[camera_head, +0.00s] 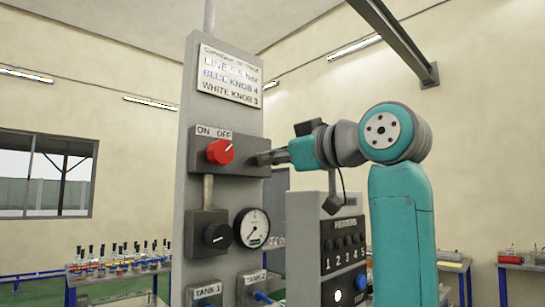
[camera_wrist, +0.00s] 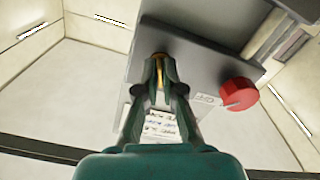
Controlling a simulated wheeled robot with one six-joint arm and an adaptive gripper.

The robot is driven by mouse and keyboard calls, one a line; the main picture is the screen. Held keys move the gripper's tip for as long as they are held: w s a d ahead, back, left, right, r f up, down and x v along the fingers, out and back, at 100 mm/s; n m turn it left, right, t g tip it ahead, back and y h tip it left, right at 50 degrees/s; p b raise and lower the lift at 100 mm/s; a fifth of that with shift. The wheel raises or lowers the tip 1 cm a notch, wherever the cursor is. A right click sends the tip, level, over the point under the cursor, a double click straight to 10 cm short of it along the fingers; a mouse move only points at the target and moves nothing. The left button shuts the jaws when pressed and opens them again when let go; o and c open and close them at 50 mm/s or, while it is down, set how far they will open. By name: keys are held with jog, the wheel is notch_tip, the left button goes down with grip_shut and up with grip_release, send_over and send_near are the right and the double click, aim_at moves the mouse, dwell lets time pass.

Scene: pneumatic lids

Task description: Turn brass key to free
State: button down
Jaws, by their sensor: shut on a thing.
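The brass key (camera_wrist: 159,72) shows in the wrist view as a narrow gold piece between my fingertips, at the side of a grey switch box. My gripper (camera_wrist: 160,78) is shut on it. In the head view my gripper (camera_head: 268,157) reaches in from the right to the right edge of the grey switch box (camera_head: 196,160); the key is too small to make out there. My fingers cover much of the key, and I cannot tell which way it is turned. No free or locked marking is readable.
A red knob (camera_head: 220,151) under ON and OFF labels sits on the box front, its white mark towards OFF. Below are a black knob (camera_head: 216,235) and a gauge (camera_head: 251,228). A numbered panel (camera_head: 342,248) stands right of the column, below my arm.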

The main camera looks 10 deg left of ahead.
jog(key=shift+w+n, duration=0.1)
jog(key=shift+n, duration=2.1)
jog(key=c, duration=1.3)
grip_release()
jog(key=shift+a, duration=0.15)
jog(key=v, duration=1.2)
